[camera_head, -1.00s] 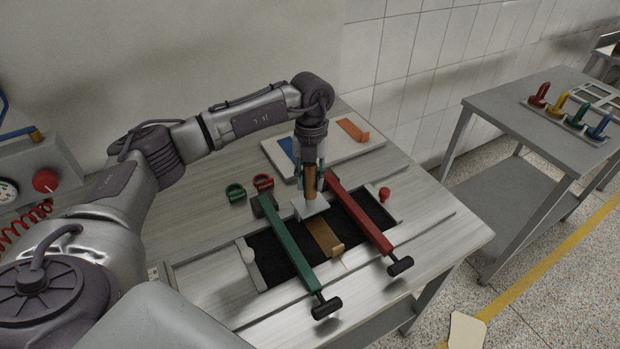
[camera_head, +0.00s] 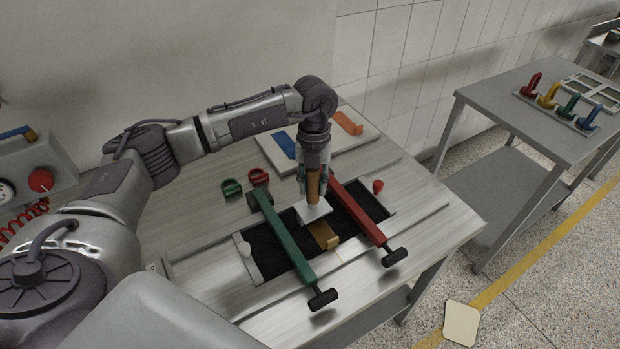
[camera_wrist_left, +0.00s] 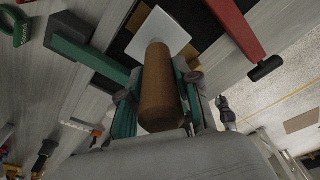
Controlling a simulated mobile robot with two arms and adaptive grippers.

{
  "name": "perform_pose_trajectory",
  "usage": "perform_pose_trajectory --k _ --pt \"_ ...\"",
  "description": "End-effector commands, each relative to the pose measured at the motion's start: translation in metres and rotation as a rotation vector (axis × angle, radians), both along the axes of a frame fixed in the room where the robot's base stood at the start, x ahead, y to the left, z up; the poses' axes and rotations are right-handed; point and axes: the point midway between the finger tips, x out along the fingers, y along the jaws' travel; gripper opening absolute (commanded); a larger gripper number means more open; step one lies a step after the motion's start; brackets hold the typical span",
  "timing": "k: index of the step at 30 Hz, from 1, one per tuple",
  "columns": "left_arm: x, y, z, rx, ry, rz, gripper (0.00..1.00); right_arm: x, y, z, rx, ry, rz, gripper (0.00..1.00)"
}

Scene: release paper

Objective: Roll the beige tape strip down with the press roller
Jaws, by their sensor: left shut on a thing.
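The beige tape strip (camera_head: 325,237) lies on the black bed (camera_head: 272,252) between the green bar and the red bar. Its near end has a raised tan tab. My left gripper (camera_head: 314,187) is shut on the brown handle of the press roller. The roller's pale flat head (camera_head: 313,211) is down over the strip and hides its far part; whether it touches the strip I cannot tell. In the left wrist view the brown handle (camera_wrist_left: 160,88) sits between the green fingers, with the white head beyond it. My right gripper is not in view.
The green bar (camera_head: 286,238) and red bar (camera_head: 358,218) flank the strip closely. Green and red rings (camera_head: 232,188) lie behind them. A white board (camera_head: 322,148) with blue and orange pieces is at the back. A red knob (camera_head: 377,186) stands at right.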

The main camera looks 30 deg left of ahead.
Motion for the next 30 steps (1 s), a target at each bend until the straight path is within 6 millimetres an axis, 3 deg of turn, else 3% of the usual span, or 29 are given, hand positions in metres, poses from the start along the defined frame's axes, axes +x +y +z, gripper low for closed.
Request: perform_pose_trajectory --k 18,30 --pt "-0.011 -0.018 0.0 0.001 0.003 -0.001 0.0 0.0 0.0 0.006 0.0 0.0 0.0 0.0" --pt "-0.011 -0.018 0.0 0.001 0.003 0.0 0.0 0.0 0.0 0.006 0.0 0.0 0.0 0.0"
